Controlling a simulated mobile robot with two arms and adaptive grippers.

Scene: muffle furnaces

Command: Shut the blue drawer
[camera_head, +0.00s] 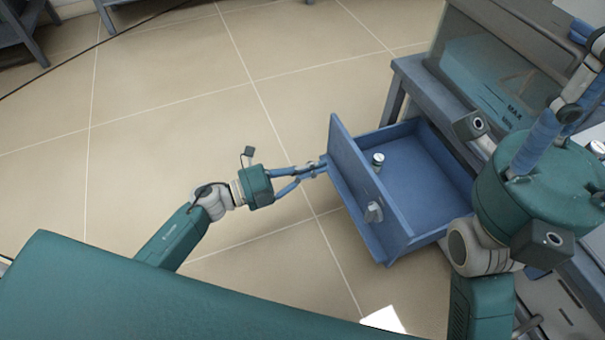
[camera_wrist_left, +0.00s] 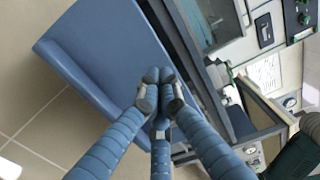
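The blue drawer (camera_head: 400,217) stands pulled out from a bench at the right of the head view, with its front panel facing left. A grey handle (camera_head: 374,212) sits on that front. My left gripper (camera_head: 316,168) is shut and empty, its fingertips together at the far edge of the front panel, touching or very close to it. In the left wrist view, the shut fingertips (camera_wrist_left: 160,90) lie over the blue panel (camera_wrist_left: 100,55). My right gripper (camera_head: 575,100) is at the right, over the bench; its fingertips are not clear.
A small lidded jar (camera_head: 378,161) stands inside the drawer. A transparent tank marked MAX (camera_head: 500,75) sits on the bench (camera_head: 425,88) above and right of the drawer. The tiled floor (camera_head: 180,120) left of the drawer is clear.

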